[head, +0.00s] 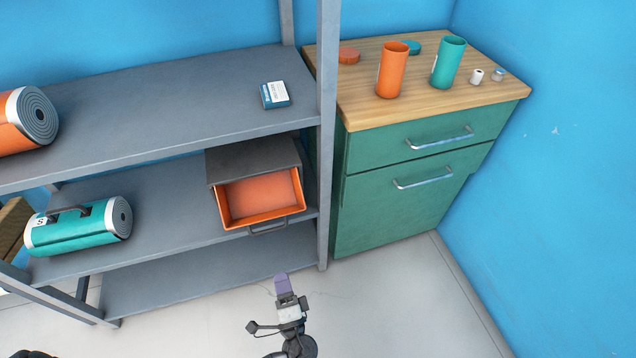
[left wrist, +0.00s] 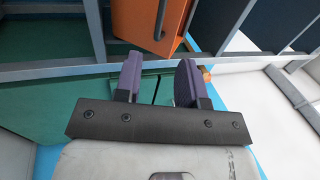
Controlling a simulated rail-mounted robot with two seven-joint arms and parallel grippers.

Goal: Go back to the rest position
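My left gripper (head: 283,284) shows in the head view above the pale floor, in front of the shelf, with its purple fingers pointing towards the shelf. In the left wrist view its two purple fingers (left wrist: 159,78) stand apart with nothing held between them. An orange surface, probably this bin, shows past the fingers in the left wrist view (left wrist: 150,22). My right gripper is not in view.
The grey shelf (head: 190,282) carries teal (head: 80,226) and orange (head: 18,122) rolls and a small blue-white box (head: 275,95). A green cabinet (head: 395,215) at the right holds orange (head: 392,70) and teal (head: 448,62) cylinders. The front floor (head: 400,310) is clear.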

